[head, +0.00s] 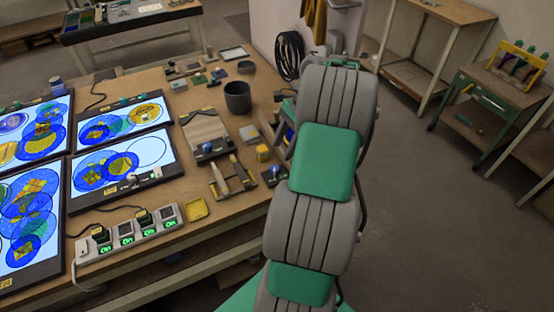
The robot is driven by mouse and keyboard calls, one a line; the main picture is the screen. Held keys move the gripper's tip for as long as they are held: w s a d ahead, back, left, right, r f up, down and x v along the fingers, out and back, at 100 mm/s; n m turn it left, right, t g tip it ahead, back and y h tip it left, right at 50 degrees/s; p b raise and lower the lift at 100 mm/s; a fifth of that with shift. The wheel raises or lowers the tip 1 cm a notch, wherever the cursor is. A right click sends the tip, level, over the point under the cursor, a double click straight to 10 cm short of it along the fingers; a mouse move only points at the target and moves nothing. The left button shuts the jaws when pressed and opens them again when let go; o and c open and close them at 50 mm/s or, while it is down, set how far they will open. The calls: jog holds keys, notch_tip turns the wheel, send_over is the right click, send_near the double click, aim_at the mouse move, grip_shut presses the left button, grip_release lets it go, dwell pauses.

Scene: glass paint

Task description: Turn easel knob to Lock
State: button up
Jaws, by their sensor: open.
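A small tilted brown-grey board (203,127), which looks like the easel, stands on the workbench left of my arm. A dark base with a small blue knob-like part (207,148) sits at its lower edge. A similar dark piece with a blue top (273,173) stands further right, close to my arm. No Lock marking is readable at this size, so I cannot tell the knob's setting. My grey and green arm rises from the bottom centre, right of the bench. My gripper is not clearly visible; the arm's links appear to hide it.
Lit panels with blue and yellow glass circles (109,164) fill the bench's left side. A power strip (130,232) lies along the front. A dark cup (238,97), brushes (242,171) and a yellow tray (196,209) crowd the bench. Open floor (440,220) lies right of my arm.

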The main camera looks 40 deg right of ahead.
aim_at(275, 167)
jog(key=b+x, duration=0.1)
jog(key=x, duration=0.6)
jog(key=shift+a+f, duration=0.1)
jog(key=shift+f, duration=0.3)
jog(key=shift+c, duration=0.6)
grip_shut()
